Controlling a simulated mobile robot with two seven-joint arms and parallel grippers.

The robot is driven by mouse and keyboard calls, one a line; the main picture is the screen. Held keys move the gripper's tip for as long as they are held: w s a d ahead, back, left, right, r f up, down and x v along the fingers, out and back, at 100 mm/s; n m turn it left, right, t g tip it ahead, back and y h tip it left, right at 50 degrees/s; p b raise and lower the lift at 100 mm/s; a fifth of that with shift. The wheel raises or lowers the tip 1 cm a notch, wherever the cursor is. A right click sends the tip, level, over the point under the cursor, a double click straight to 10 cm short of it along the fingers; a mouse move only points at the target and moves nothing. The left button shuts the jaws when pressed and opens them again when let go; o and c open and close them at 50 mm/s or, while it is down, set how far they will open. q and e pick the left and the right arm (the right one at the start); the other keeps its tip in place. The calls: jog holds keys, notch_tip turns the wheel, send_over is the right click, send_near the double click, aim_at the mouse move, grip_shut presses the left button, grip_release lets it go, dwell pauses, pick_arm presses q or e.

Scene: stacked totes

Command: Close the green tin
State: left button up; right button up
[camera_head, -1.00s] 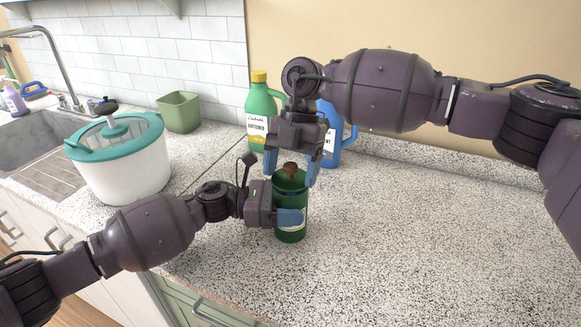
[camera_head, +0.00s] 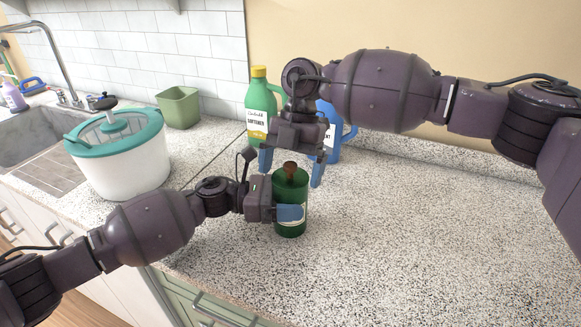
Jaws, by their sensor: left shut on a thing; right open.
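The green tin (camera_head: 291,225) stands upright on the counter, in the middle of the head view. A brown knob (camera_head: 290,174) shows at its top; I cannot tell whether a lid under it sits flush. My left gripper (camera_head: 288,212) is shut on the tin's side from the left, low on its body, and hides part of it and its pale label. My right gripper (camera_head: 292,171) points down from above. Its blue fingers are open, one on each side of the knob, and apart from it.
A green softener bottle (camera_head: 259,105) and a blue jug (camera_head: 346,132) stand close behind my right gripper. A white tub with a teal lid (camera_head: 120,165) and a small green bin (camera_head: 179,108) stand left. The counter (camera_head: 430,240) on the right is clear.

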jog(key=v, duration=1.2)
pick_arm(q)
jog(key=o, duration=1.4)
jog(key=shift+c, duration=0.2)
jog(key=a+b, duration=0.1)
jog(key=a, duration=0.8)
jog(key=shift+w+a+f, duration=0.1)
jog(key=shift+w+a, duration=0.05)
jog(key=shift+a, duration=0.8)
pick_arm(e)
jog(key=shift+w+f, duration=0.15)
jog(key=shift+f, duration=1.05)
